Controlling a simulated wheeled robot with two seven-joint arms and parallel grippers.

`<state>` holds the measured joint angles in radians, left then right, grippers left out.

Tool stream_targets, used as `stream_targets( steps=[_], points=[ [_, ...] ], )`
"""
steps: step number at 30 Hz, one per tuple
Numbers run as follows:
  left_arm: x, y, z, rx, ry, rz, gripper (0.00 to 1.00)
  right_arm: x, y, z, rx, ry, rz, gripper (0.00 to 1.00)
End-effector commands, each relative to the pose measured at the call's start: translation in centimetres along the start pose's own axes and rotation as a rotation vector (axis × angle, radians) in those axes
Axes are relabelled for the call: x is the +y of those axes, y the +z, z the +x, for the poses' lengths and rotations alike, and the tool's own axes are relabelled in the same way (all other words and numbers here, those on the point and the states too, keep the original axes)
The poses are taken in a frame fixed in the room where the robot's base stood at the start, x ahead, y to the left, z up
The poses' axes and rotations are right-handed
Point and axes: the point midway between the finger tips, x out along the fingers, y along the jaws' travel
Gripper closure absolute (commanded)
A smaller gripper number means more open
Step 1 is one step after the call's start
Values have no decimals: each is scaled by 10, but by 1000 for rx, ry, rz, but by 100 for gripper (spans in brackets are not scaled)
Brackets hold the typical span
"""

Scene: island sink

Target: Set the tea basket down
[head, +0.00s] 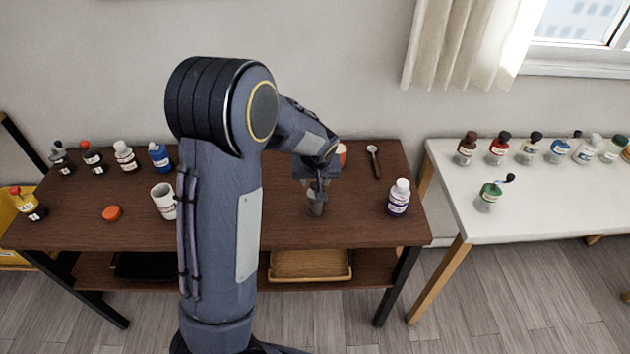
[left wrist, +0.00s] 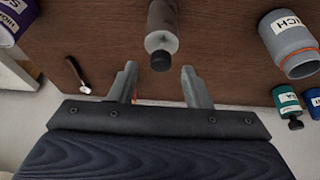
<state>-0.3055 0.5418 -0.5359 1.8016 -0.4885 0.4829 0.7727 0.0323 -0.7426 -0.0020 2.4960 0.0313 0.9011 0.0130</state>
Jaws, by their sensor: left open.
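What I take for the tea basket is a small grey-brown cylinder (head: 315,207) on the dark wooden table, right of the middle. In the left wrist view the cylinder (left wrist: 163,22) has a dark, rounded end facing my gripper. My left gripper (head: 321,188) is right at it in the head view and partly covers it. In the left wrist view the left gripper (left wrist: 161,75) is open, and the cylinder's dark end lies between the two fingertips with a gap on each side. My right gripper is not in view.
A white jar with a purple label (head: 399,197) and a spoon (head: 374,160) are to the right. Several bottles line the back left. A white table (head: 550,215) stands at right.

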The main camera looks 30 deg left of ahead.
Motion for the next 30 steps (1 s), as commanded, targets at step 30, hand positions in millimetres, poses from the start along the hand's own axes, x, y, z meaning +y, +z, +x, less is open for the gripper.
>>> stream_targets(
  steps=[30],
  points=[
    [-52, 136, -191, -128, 416, 108, 56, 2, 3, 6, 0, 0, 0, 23]
  ],
)
